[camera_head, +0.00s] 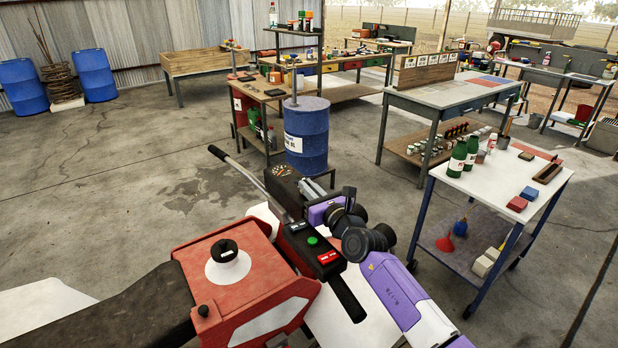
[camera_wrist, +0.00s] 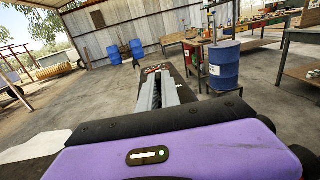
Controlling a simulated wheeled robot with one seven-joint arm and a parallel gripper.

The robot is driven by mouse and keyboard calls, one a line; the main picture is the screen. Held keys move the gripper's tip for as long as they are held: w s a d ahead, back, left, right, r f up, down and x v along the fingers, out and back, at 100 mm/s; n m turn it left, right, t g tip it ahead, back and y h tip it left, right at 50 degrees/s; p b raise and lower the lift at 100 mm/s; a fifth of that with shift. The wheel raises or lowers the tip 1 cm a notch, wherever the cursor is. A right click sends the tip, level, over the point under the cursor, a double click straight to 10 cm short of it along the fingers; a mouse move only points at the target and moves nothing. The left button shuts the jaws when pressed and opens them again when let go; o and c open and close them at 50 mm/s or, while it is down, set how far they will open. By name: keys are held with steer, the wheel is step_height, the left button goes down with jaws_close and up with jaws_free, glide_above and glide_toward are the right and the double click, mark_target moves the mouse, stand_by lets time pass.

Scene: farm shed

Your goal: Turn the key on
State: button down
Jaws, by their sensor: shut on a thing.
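My gripper (camera_head: 308,186) is at the front of the red machine (camera_head: 245,275), its grey fingers reaching over a dark housing (camera_head: 284,202). In the wrist view the fingers (camera_wrist: 155,75) point away from the camera and are close together. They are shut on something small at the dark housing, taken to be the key. The key itself is hidden by the fingers and cannot be made out. A control panel (camera_head: 318,257) on the machine, with a green button and red switches, lies just below my wrist.
A handlebar or lever (camera_head: 235,165) rises left of the gripper. A blue barrel (camera_head: 306,135) stands behind the housing. A white-topped cart (camera_head: 480,180) with bottles stands to the right. Workbenches line the back.

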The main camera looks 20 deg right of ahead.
steer(key=shift+r+h+p, duration=0.2)
steer(key=shift+h+p, duration=0.1)
steer(key=shift+p, duration=0.2)
steer(key=shift+f, duration=0.1)
steer(key=c, duration=1.6)
jaws_free()
steer(key=shift+s, duration=0.1)
steer(key=shift+o, duration=0.2)
steer(key=shift+f, duration=0.1)
steer(key=shift+s, duration=0.15)
steer(key=s+d, duration=0.1)
steer(key=s, duration=0.6)
steer(key=shift+s+d, duration=0.2)
steer(key=shift+d, duration=0.05)
